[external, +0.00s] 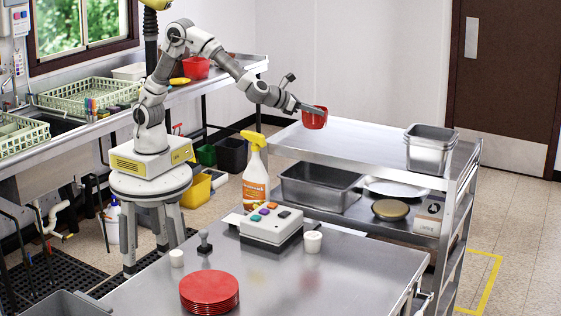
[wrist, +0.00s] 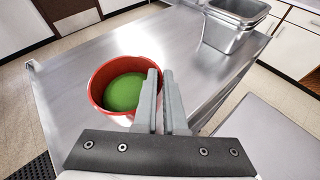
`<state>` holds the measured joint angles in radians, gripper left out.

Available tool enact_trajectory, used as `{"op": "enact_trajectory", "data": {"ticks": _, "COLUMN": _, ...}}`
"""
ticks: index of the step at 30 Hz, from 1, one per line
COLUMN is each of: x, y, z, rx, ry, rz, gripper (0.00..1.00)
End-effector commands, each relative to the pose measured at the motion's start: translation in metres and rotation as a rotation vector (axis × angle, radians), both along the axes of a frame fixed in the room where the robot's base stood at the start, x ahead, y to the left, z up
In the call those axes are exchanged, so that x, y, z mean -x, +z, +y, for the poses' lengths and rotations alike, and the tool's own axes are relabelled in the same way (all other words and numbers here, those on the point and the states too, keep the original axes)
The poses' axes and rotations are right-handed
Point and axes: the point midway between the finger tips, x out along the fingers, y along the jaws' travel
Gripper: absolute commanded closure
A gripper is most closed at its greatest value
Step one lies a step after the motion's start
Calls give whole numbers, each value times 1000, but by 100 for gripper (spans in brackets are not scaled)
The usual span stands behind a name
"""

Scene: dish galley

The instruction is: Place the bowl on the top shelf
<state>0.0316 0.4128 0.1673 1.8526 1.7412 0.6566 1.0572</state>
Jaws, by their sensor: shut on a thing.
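The bowl (external: 314,119) is red outside and appears upright in the external view. In the wrist view the bowl (wrist: 98,92) has a red rim and a green inside bottom. My gripper (external: 301,107) is shut on the right side of its rim; the fingers (wrist: 160,74) stand close together there in the wrist view. The top shelf (external: 380,150) is the bare metal top of a cart. In the wrist view the bowl is over this shelf (wrist: 190,50), towards its left part. I cannot tell whether its base touches the surface.
Stacked metal pans (external: 430,150) stand at the shelf's right end. A lower shelf holds a deep metal pan (external: 320,187) and a white plate (external: 396,187). A spray bottle (external: 256,175) stands on the front table. The middle of the top shelf is clear.

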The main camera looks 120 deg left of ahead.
Motion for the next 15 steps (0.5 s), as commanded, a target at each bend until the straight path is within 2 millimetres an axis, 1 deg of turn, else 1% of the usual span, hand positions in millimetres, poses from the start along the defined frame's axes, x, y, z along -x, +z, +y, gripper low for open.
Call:
{"op": "enact_trajectory", "data": {"ticks": 1, "x": 7, "y": 10, "z": 18, "rx": 0, "ry": 32, "rz": -2, "gripper": 100}}
{"op": "enact_trajectory", "data": {"ticks": 3, "x": 14, "y": 16, "z": 35, "rx": 2, "ry": 63, "rz": 0, "gripper": 100}}
{"op": "enact_trajectory", "data": {"ticks": 6, "x": 22, "y": 21, "z": 51, "rx": 3, "ry": 93, "rz": 2, "gripper": 100}}
{"op": "enact_trajectory", "data": {"ticks": 8, "x": 25, "y": 22, "z": 58, "rx": 3, "ry": 103, "rz": 3, "gripper": 100}}
{"op": "enact_trajectory", "data": {"ticks": 11, "x": 28, "y": 16, "z": 71, "rx": 2, "ry": 113, "rz": 6, "gripper": 100}}
{"op": "enact_trajectory", "data": {"ticks": 15, "x": 30, "y": -2, "z": 100, "rx": 2, "ry": 116, "rz": 8, "gripper": 100}}
